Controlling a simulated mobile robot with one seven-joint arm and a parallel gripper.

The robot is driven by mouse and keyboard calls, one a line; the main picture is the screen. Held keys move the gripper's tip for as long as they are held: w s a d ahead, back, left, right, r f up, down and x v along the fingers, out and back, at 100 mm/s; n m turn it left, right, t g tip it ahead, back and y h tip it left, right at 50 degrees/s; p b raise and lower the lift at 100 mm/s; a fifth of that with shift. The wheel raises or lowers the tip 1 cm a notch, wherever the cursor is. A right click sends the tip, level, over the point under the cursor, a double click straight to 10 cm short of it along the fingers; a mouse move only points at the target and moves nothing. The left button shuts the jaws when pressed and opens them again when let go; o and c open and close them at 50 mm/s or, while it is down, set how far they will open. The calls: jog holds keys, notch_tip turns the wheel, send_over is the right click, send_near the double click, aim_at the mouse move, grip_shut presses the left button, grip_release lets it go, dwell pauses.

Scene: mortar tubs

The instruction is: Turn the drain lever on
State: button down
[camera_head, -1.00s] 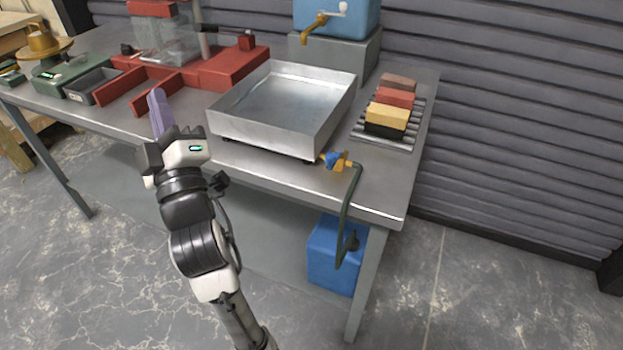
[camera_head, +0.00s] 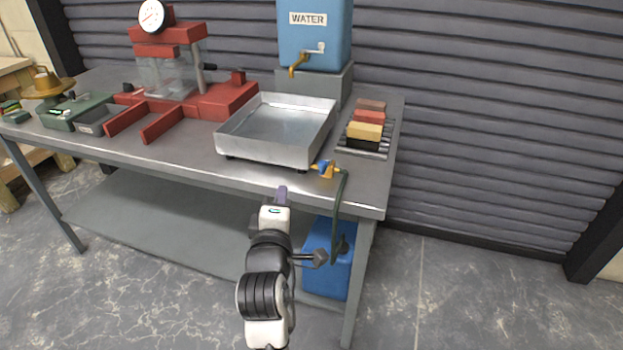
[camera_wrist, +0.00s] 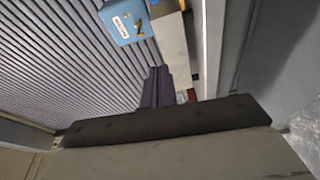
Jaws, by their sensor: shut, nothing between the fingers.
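The drain lever (camera_head: 323,167) is a small blue handle on a brass valve (camera_head: 330,172) at the front right corner of the metal tray (camera_head: 262,155). A dark green hose (camera_head: 338,205) runs from the valve down past the table edge. My gripper (camera_head: 282,192) is shut and empty at the table's front edge, left of and nearer than the lever, apart from it. In the wrist view its fingers (camera_wrist: 158,87) point toward the blue water tank (camera_wrist: 124,20). I cannot make out the lever in the wrist view.
The steel table (camera_head: 180,165) carries a red press (camera_head: 205,100) on the left and a rack of coloured bricks (camera_head: 366,128) on the right. The blue water tank (camera_head: 315,35) stands behind the tray. A blue canister (camera_head: 322,270) sits below the hose.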

aim_at(325, 162)
jog(key=shift+s+d+f, duration=0.3)
jog(key=shift+d+f, duration=0.1)
jog(key=shift+d, duration=0.1)
jog(key=w+d+p, duration=0.2)
jog(key=w+d, duration=0.2)
jog(key=w, duration=0.6)
jog(key=shift+w+d+f, duration=0.2)
jog(key=shift+w+d, duration=0.1)
jog(key=shift+d, duration=0.1)
